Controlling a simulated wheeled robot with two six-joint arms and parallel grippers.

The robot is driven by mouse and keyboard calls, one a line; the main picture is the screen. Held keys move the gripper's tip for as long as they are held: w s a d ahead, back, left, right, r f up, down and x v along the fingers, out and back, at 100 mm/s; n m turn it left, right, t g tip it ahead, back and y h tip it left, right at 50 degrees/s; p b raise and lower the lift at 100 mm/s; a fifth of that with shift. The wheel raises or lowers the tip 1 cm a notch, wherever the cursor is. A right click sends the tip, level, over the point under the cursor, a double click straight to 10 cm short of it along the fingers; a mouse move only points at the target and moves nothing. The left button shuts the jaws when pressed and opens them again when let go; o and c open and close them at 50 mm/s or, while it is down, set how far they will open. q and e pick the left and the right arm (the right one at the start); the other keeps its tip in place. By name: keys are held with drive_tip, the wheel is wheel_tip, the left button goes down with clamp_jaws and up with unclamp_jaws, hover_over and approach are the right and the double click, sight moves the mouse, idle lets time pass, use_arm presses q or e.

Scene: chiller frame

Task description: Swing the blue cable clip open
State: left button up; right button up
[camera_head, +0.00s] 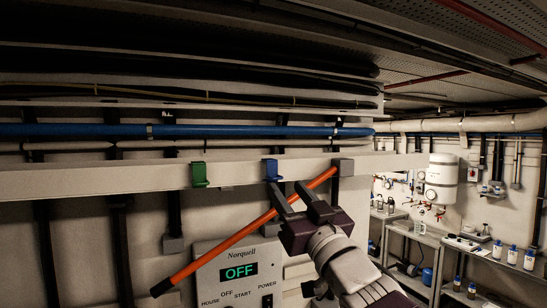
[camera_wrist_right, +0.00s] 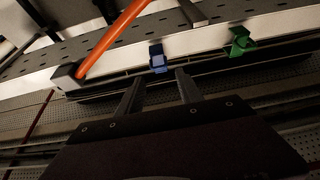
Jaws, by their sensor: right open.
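The blue cable clip (camera_head: 271,170) sits on the front of the long white rail, between a green clip and a grey one. It also shows in the wrist view (camera_wrist_right: 158,61). My right gripper (camera_head: 287,186) is open and empty, just below and right of the blue clip in the head view. In the wrist view its two fingers (camera_wrist_right: 160,75) point toward the blue clip, one to each side of it, with a gap visible before it. Whether the clip is latched is too small to tell. My left gripper is in neither view.
The green clip (camera_head: 200,175) is on the rail to the left, the grey clip (camera_head: 343,167) to the right. An orange rod (camera_head: 240,234) slants from the grey clip down left, passing close by my right gripper. A Norquell panel (camera_head: 240,290) reading OFF is below.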

sight(273, 170)
drive_tip(key=p+x, duration=0.6)
drive_tip(key=x, duration=0.3)
drive_tip(key=shift+d+f, duration=0.1)
drive_tip(key=shift+f, duration=0.05)
drive_tip(key=shift+w, duration=0.35)
drive_tip(key=shift+f, duration=0.1)
drive_tip(key=shift+s, duration=0.1)
clamp_jaws()
idle(0.6)
